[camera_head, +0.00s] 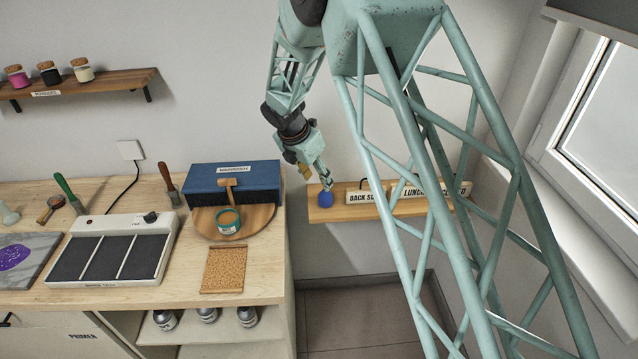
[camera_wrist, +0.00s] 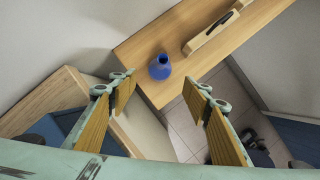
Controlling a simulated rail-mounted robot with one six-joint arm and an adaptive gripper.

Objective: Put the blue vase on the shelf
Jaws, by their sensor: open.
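The blue vase (camera_head: 325,199) stands upright near the left end of the low wooden wall shelf (camera_head: 380,211), left of the signs. In the wrist view the vase (camera_wrist: 160,68) sits on the bare shelf top (camera_wrist: 185,35), with its opening facing the camera. My gripper (camera_head: 318,178) is just above the vase in the head view. In the wrist view my gripper (camera_wrist: 162,84) is open and empty, its two fingers spread to the left and right. The vase lies beyond the fingertips, roughly centred between them, and appears apart from them.
A sign reading "BACK SO…" (camera_head: 361,197) and a "LUNCH" sign (camera_head: 414,191) stand on the same shelf. A workbench (camera_head: 130,215) with a blue box (camera_head: 232,180) is to the left. A higher wall shelf (camera_head: 120,81) holds jars. A window is at right.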

